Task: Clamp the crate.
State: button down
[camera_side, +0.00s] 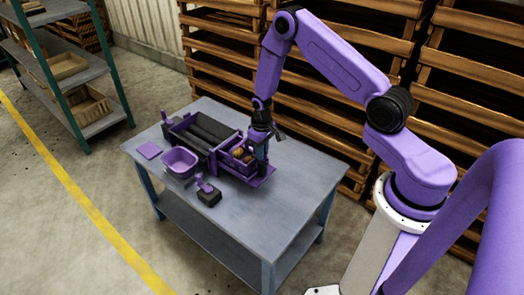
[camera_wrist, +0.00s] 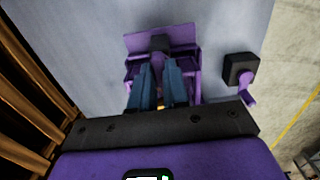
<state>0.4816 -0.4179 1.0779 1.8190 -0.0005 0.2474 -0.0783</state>
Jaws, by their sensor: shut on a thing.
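The purple crate (camera_side: 236,163) stands on the table at the right end of the grader, with brown potatoes (camera_side: 240,152) in it. My gripper (camera_side: 262,152) points down at the crate's right end. In the wrist view, the blue fingers of my gripper (camera_wrist: 157,66) close on a dark handle (camera_wrist: 158,43) beside a flat purple plate (camera_wrist: 178,35). The fingers hide most of the crate, and its purple side (camera_wrist: 192,88) shows next to them. I cannot tell whether the handle is in a clamped position.
The grader's dark roller bed (camera_side: 208,131) adjoins the crate. A purple tub (camera_side: 180,162), a purple flat square (camera_side: 148,150) and a black block with a purple lever (camera_side: 208,197) stand on the grey table (camera_side: 285,180). The table's right side is clear. Wooden racks (camera_side: 330,140) stand behind.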

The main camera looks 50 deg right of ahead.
dwell(0.5)
jog(key=c, duration=1.1)
grip_release()
jog(key=shift+r, duration=0.1)
notch_tip(320, 180, up, 17)
jog(key=shift+r, duration=0.15)
